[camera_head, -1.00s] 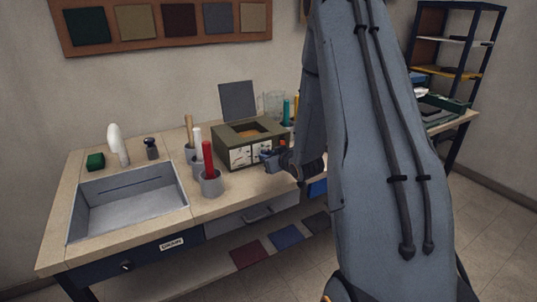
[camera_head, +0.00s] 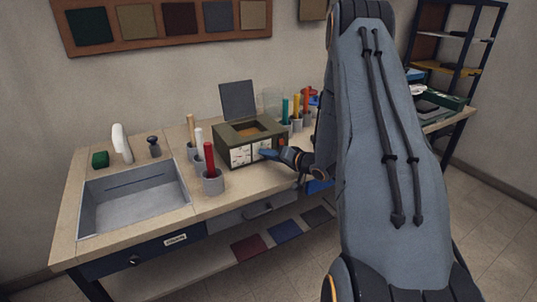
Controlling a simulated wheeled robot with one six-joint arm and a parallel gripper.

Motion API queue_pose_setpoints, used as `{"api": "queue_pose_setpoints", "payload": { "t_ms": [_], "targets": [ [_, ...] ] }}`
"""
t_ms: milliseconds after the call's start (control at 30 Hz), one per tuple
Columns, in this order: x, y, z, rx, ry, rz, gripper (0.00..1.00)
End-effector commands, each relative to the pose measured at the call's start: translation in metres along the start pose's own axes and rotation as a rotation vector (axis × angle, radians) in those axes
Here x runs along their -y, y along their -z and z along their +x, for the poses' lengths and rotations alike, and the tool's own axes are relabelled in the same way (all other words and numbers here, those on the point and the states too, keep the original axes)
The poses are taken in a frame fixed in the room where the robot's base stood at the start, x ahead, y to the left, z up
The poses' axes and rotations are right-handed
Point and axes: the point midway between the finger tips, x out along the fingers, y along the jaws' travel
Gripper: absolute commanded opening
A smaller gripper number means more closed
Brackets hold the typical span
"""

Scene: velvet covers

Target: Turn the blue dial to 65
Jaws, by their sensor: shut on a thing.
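The olive-green box (camera_head: 226,140) stands on the workbench with its dark lid raised. White dial panels (camera_head: 240,155) are on its front face. My gripper (camera_head: 267,153) is at the right part of that front and is shut at the blue dial. The dial itself is mostly covered by the fingers, and its pointer and numbers are too small to read. A small red part (camera_head: 281,142) shows at the right side of the box, just above my gripper.
Grey cups with a red rod (camera_head: 209,158) and other rods stand left of the box. More cups with coloured rods (camera_head: 296,108) stand behind it on the right. A sink (camera_head: 130,200) is at the left. My arm hides much of the right side.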

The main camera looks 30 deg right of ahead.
Motion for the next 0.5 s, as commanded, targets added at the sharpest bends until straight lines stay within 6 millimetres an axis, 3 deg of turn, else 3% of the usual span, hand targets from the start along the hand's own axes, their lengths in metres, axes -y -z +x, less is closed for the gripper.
{"api": "queue_pose_setpoints", "payload": {
  "t_ms": [500],
  "targets": [
    [-0.0018,-0.0001,0.0000,-0.001,0.092,0.223,0.01]
  ]
}}
